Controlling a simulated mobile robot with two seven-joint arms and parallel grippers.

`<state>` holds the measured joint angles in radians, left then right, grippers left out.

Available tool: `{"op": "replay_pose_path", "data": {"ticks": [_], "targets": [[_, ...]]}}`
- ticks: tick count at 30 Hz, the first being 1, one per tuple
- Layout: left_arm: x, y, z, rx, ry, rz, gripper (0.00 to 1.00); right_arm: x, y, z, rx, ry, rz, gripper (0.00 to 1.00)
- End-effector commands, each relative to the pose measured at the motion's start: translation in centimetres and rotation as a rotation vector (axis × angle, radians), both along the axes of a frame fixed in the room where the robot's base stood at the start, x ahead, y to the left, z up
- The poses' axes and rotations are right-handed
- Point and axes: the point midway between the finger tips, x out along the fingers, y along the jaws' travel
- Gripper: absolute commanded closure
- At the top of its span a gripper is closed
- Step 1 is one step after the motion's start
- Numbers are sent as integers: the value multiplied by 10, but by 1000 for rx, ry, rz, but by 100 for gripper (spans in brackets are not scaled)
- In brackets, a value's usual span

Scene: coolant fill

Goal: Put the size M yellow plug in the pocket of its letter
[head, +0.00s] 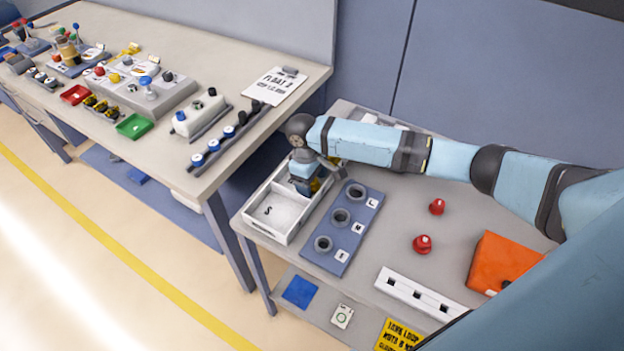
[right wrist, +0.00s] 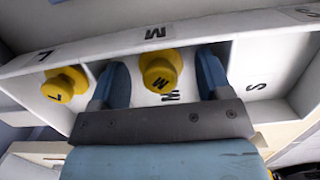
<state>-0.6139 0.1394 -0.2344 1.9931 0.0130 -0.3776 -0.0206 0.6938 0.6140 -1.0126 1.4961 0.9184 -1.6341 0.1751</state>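The white tray (head: 265,233) has pockets lettered L, M and S; it fills the right wrist view (right wrist: 110,45). The yellow plug marked M (right wrist: 161,70) sits in the middle pocket, which has M on its wall and floor. My right gripper (right wrist: 160,62) reaches into this pocket, one blue finger each side of the plug with visible gaps, so it is open. In the head view my right gripper (head: 308,184) hides most of that pocket. A yellow plug marked L (right wrist: 64,84) is in the L pocket. The S pocket holds no plug. My left gripper is not in view.
A blue board (head: 325,257) with grey rings stands right of the tray. Two red plugs (head: 437,207) (head: 422,244), an orange box (head: 500,258) and a white slotted bar (head: 420,295) are farther right. A cluttered bench (head: 250,120) stands at the left.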

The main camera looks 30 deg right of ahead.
Motion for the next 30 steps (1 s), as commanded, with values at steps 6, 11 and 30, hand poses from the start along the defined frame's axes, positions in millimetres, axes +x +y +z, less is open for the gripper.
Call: {"op": "replay_pose_path", "data": {"ticks": [6,11,30], "targets": [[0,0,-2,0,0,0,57,0,0,5,1,-1,0,29],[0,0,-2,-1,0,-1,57,4,2,29,1,-3,0,29],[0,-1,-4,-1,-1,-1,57,16,9,122,1,0,-1,29]]}}
